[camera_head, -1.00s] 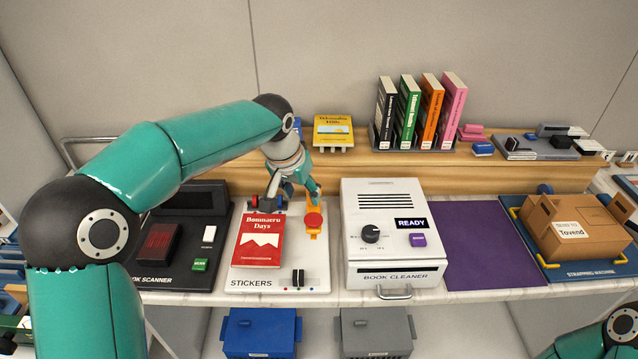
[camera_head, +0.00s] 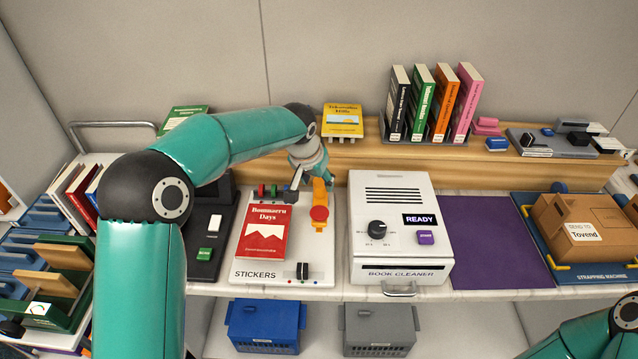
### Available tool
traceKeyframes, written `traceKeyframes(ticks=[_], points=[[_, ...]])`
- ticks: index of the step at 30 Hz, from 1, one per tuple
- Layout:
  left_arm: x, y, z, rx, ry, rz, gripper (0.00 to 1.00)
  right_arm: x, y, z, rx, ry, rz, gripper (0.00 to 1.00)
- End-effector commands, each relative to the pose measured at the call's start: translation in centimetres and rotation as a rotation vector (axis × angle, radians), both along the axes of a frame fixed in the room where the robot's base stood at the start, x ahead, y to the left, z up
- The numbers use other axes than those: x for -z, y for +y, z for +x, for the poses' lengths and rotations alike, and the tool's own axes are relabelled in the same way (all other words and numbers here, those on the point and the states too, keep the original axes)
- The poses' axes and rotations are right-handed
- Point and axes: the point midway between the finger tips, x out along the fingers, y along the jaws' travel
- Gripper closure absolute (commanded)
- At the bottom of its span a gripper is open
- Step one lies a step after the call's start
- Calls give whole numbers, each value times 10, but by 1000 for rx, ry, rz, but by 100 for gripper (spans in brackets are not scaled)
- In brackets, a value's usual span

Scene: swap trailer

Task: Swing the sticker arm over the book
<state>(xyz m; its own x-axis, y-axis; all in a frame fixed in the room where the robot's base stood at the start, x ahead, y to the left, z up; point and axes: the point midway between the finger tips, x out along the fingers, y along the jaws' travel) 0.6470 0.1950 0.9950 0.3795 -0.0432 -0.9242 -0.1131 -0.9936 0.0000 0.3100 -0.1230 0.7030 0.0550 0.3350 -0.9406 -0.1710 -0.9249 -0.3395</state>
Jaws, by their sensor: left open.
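The sticker arm (camera_head: 320,222) is a slim orange bar with a round red pad, on the right side of the white STICKERS station (camera_head: 257,274). It points toward the front, beside the red book "Bonnaeru Days" (camera_head: 266,236), which lies flat on the station. The pad is right of the book, not over it. My left gripper (camera_head: 308,183) is open and points down at the far end of the sticker arm. One dark finger is left of the arm and the other is near its back end. Contact cannot be told. My right gripper is out of view.
Colored sticker rolls (camera_head: 274,190) sit behind the red book. The book cleaner (camera_head: 396,245) stands close on the right, and the book scanner (camera_head: 208,232) on the left. A ledge (camera_head: 375,155) with a yellow book (camera_head: 343,119) runs behind.

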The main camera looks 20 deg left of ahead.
Motion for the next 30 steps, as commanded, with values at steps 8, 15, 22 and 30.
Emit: traceKeyframes(ticks=[8, 15, 22, 30], points=[[30, -2, 13, 1, 0, 0, 47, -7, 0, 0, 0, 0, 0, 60], [34, -2, 14, 1, -1, 0, 47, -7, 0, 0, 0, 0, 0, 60], [34, -2, 14, 1, -1, 0, 66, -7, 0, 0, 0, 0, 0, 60], [33, -2, 14, 1, -1, 0, 100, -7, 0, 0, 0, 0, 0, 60]])
